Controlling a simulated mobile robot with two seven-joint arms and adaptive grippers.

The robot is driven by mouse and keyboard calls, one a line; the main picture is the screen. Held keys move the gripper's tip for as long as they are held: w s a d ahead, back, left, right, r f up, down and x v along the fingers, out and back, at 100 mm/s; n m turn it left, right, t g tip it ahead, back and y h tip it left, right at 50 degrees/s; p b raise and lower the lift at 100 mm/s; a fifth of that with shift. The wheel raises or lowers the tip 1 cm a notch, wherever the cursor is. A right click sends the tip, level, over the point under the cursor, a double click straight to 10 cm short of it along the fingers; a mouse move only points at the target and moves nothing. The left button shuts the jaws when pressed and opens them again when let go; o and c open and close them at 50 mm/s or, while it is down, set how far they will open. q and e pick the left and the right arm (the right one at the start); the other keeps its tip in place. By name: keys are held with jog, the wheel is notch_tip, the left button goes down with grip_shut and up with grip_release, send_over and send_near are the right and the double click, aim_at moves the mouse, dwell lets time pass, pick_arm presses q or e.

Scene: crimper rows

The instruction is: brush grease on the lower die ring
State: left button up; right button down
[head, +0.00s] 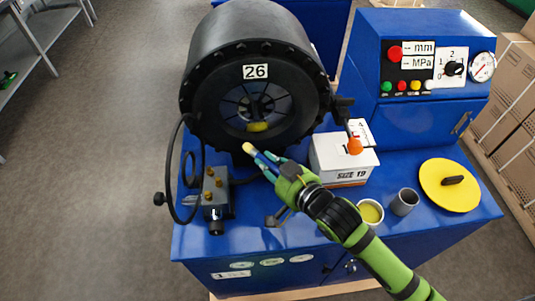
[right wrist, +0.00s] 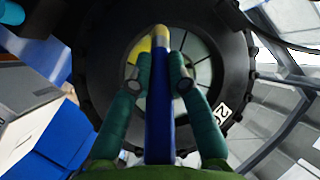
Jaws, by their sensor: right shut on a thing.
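The black crimper head (head: 203,83) carries the label 26. Its die ring (head: 238,108) lies inside the round opening, with a yellow patch (head: 257,127) on its lower part. My right gripper (head: 279,169) is shut on a brush (head: 262,160) with a blue handle and a pale yellow tip. The tip is in front of the crimper's lower rim in the head view. In the right wrist view the brush (right wrist: 158,115) points towards the die ring (right wrist: 195,60); I cannot tell whether it touches. A small pot of yellow grease (head: 370,212) stands on the blue bench. My left gripper is not in view.
A valve block with a hose (head: 216,190) is left. A control panel (head: 424,67) stands behind.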

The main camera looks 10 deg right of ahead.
jog(key=shift+s, duration=0.1)
jog(key=s, duration=0.3)
dwell(0.5)
jog(key=shift+w, duration=0.1)
dwell(0.6)
jog(key=w, duration=0.7)
jog(key=shift+w, duration=0.2)
jog(key=shift+w, duration=0.75)
dwell(0.6)
jog(key=d, duration=0.7)
dwell(0.5)
